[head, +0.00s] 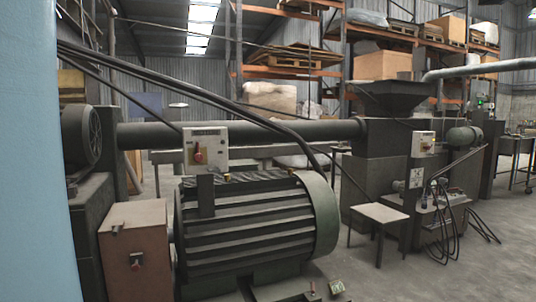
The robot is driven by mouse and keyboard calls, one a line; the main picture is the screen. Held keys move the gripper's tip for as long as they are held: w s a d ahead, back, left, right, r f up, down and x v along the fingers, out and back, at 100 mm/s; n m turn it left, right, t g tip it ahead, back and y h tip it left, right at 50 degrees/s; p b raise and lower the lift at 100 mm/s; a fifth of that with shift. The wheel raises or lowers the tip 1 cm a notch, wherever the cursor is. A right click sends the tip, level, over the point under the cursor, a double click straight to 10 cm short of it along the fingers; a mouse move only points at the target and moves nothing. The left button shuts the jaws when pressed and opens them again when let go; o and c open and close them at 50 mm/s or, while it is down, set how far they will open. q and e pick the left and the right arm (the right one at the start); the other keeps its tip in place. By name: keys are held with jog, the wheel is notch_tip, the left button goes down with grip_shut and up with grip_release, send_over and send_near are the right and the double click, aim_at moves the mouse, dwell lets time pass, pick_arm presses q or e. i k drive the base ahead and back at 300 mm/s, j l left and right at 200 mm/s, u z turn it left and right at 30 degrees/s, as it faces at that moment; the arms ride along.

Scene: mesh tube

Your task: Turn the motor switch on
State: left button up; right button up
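A large dark ribbed motor (260,225) stands in the middle foreground of the head view. A similar pale box (422,144) with a red control is on the machine at the right. I cannot tell which one is the motor switch, or any switch's position. Neither of my grippers is in view.
Dark cables cross from the upper left over the motor. A small light-topped stand (379,213) is right of the motor. A hopper machine (385,150) and hanging cables stand farther right. Grey floor (430,275) is open at the lower right. A pale blue surface blocks the left edge.

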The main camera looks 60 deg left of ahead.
aim_at(199, 156)
jog(key=u, duration=2.3)
jog(key=i+j+u, duration=0.1)
jog(key=i+j, duration=0.1)
jog(key=i, duration=0.1)
